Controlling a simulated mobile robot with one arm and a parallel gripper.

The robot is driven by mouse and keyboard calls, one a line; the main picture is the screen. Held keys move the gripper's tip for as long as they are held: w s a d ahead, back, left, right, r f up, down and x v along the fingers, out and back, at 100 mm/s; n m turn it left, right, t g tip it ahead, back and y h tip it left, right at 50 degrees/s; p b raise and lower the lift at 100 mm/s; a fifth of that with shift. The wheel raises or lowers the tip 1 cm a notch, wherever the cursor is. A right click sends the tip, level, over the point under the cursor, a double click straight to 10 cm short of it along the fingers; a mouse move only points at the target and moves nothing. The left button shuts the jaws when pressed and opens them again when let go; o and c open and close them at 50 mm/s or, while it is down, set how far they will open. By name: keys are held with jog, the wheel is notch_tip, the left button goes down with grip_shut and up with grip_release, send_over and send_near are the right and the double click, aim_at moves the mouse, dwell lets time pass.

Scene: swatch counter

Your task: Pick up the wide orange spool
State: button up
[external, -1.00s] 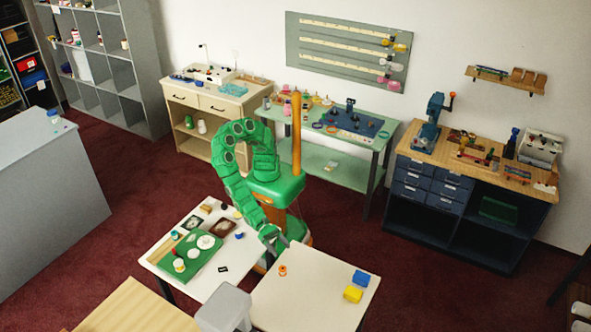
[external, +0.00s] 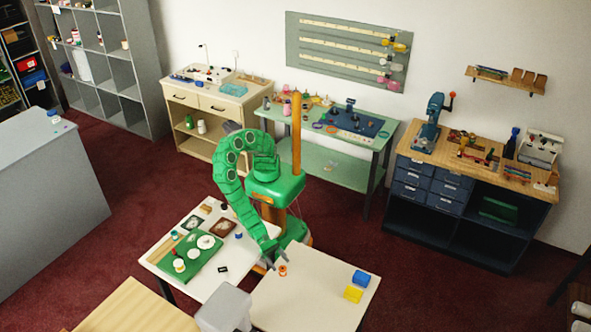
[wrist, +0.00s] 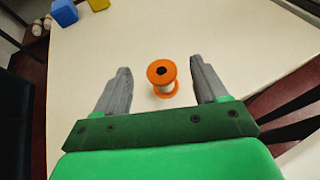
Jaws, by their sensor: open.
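The wide orange spool (wrist: 161,73) stands upright on the white table, with orange flanges, a pale middle and a dark hole in its top. In the external view it is a small orange shape (external: 283,270) near the left edge of the right-hand white table (external: 315,303). My gripper (wrist: 160,80) is open, with one grey finger on each side of the spool and a gap on both sides. In the external view my gripper (external: 277,261) is just behind the spool. I cannot tell its exact height above the table.
A blue block (external: 361,278) and a yellow block (external: 353,294) sit at the table's right side. The table between them and the spool is clear. A grey bin (external: 223,308) stands at the table's left front. A second white table (external: 215,284) holds a green tray (external: 188,268).

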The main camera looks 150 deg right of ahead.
aim_at(281, 267)
jog(key=shift+f, duration=0.55)
jog(key=shift+a+f, duration=0.25)
jog(key=shift+x, duration=2.25)
jog(key=shift+c, duration=0.3)
jog(key=c, duration=1)
